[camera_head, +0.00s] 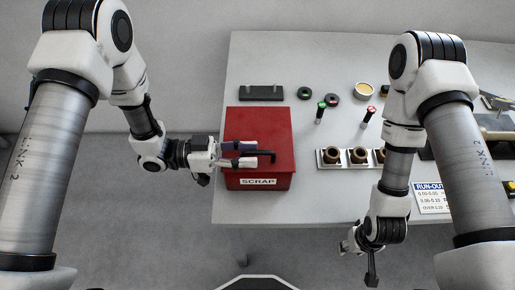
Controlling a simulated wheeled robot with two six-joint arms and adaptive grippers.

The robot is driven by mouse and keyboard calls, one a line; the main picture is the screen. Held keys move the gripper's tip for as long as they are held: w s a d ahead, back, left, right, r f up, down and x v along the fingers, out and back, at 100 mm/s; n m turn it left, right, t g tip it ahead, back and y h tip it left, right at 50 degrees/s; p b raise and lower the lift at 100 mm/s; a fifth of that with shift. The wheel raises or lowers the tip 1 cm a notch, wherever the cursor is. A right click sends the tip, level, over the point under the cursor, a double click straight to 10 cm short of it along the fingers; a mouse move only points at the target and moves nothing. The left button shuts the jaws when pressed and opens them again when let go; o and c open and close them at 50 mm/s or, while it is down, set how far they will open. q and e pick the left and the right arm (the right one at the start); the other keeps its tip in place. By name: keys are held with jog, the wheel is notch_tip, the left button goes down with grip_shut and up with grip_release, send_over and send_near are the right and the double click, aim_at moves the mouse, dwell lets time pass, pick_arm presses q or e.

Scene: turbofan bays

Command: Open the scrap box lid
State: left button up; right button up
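The red scrap box (258,182) stands at the left end of the table, with a white SCRAP label on its front. Its red lid (260,122) looks closed and lies flat. A black handle (268,155) sits on the lid. My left gripper (254,156) reaches in from the left over the lid. Its fingers look parted, one on the far side and one on the near side of the handle. Contact with the handle cannot be told. My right gripper (371,270) hangs low in front of the table, away from the box; its fingers show edge-on.
Right of the box are a metal holder (332,166) with brown rings, a green-topped pin (321,112) and a red-topped pin (369,116). Behind lie a dark block (261,93) and a yellow-filled dish (364,90). A RUN-OUT sign (430,197) is at right.

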pick_arm(q)
jog(key=d, duration=0.2)
jog(key=shift+w+d+f, duration=0.15)
jog(key=shift+w+d, duration=0.1)
jog(key=shift+d, duration=0.05)
jog(key=shift+w+d, duration=0.15)
jog(key=shift+s, duration=0.2)
jog(key=c, duration=0.5)
grip_shut()
jog(key=shift+w, duration=0.15)
